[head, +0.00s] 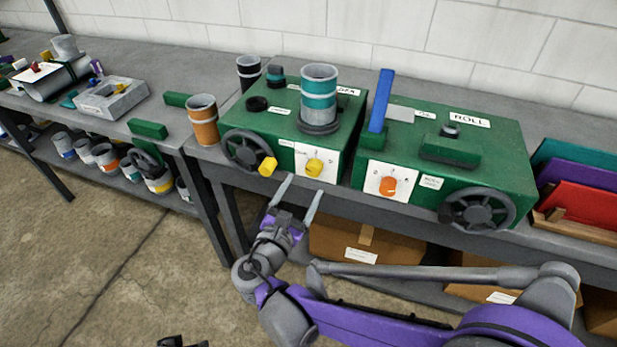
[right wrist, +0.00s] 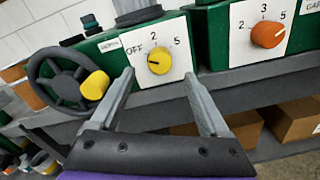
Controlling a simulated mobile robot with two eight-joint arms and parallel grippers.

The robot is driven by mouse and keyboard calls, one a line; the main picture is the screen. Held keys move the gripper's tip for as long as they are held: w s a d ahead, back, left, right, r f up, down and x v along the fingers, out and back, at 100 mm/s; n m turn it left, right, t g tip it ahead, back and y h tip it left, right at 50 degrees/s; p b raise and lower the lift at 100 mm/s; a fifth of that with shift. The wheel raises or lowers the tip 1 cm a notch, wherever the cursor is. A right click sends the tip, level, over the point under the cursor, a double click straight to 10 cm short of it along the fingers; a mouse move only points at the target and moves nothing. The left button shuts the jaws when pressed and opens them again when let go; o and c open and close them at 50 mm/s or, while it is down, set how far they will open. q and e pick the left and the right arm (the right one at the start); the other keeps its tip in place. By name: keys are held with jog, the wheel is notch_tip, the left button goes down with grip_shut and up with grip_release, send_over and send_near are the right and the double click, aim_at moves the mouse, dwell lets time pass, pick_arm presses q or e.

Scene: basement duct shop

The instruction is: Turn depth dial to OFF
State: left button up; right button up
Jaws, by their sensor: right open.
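The yellow dial (head: 314,167) sits on a white plate on the front of the left green machine (head: 345,150). In the right wrist view the yellow dial (right wrist: 159,61) has OFF, 2 and 5 around it. Its dark mark points left, roughly toward the OFF side; the exact setting is hard to read. My right gripper (head: 306,184) is open and empty, just in front of and below this dial. In the right wrist view the dial shows beyond the gap between the fingertips (right wrist: 159,74), apart from them. A dark part at the bottom edge may be my left gripper (head: 183,342).
A handwheel (head: 243,150) with a yellow knob (head: 268,166) is just left of the dial. An orange dial (head: 388,186) is on the right green machine (head: 500,150), with another handwheel (head: 478,209). Cardboard boxes (head: 340,242) stand under the bench. The floor at left is clear.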

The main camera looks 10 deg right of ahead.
jog(key=v, duration=0.4)
jog(key=shift+s+a, duration=0.15)
jog(key=shift+s, duration=0.05)
jog(key=s+d+f+m+g+y+p, duration=0.3)
jog(key=s+d+f+m+g+p, duration=0.15)
jog(key=s+d+m+g, duration=0.6)
jog(key=s+a+m+t+y+p, duration=0.1)
jog(key=s+m+y+p, duration=0.3)
jog(key=m, duration=1)
jog(key=shift+s+r+y, duration=0.4)
jog(key=shift+s+y, duration=1.2)
jog(key=shift+m, duration=0.25)
